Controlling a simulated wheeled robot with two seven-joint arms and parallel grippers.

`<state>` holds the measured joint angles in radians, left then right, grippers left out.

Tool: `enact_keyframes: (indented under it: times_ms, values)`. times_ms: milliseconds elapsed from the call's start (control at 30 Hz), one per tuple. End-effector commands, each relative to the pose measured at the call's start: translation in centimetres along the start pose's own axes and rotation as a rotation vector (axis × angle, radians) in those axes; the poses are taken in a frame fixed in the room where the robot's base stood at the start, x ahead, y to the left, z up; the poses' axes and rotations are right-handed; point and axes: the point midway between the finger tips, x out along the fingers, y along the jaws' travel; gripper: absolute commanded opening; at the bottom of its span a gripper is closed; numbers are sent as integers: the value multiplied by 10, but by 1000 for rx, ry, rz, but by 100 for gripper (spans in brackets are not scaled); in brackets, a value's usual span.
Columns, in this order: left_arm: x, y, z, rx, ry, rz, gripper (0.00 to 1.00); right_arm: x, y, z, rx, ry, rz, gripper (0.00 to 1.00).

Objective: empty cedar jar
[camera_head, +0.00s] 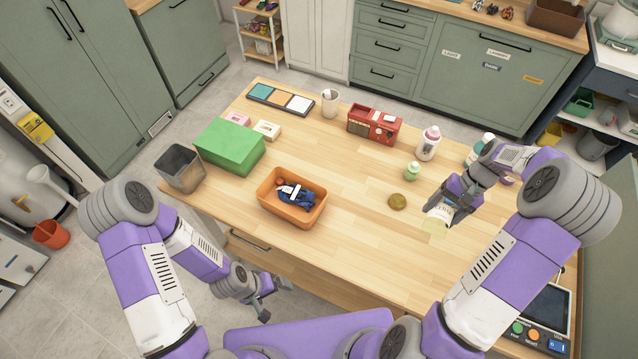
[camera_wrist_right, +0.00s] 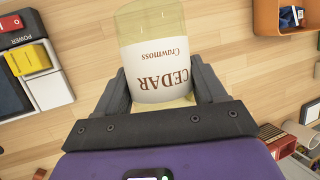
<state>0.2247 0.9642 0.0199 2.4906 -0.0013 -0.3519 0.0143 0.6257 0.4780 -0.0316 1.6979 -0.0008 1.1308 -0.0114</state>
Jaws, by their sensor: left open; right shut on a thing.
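The cedar jar (camera_head: 437,218) is clear and yellowish, with a white label. Its label reads CEDAR, upside down in the right wrist view (camera_wrist_right: 163,75). My right gripper (camera_head: 447,203) is shut around the jar at the right side of the table, and the jar looks tilted. I cannot tell whether anything is inside it. A flat round olive-brown thing (camera_head: 397,201) lies on the table to the left of the jar; I cannot tell if it is a lid. My left gripper (camera_head: 263,300) is open and empty, low by the table's front edge.
An orange bin (camera_head: 307,218) holding dark blue and white things stands on the table (camera_head: 345,235). A green box (camera_head: 229,147) and a grey open bin (camera_head: 179,168) are at the left. A small green bottle (camera_head: 412,171) and a pink-capped bottle (camera_head: 428,143) stand behind the jar.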

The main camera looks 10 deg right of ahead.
Motion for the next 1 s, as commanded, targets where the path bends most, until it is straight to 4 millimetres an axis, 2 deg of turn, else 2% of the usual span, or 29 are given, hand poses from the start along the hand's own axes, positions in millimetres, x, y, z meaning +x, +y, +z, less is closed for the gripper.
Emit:
enact_keyframes:
  times_ms: [33, 400, 667, 1000]
  values:
    - [9, -4, 0, 0, 0, 0, 100, 1, 0, 0, -13, 45, 4, 28]
    - [52, -20, -2, 0, 0, 0, 100, -7, -2, 3, -88, 349, 34, 28]
    - [64, -24, -3, 0, 0, 0, 100, -12, -4, 5, -110, 435, 43, 28]
    - [115, -43, -5, 0, 0, 0, 100, -17, -5, 7, -175, 696, 67, 28]
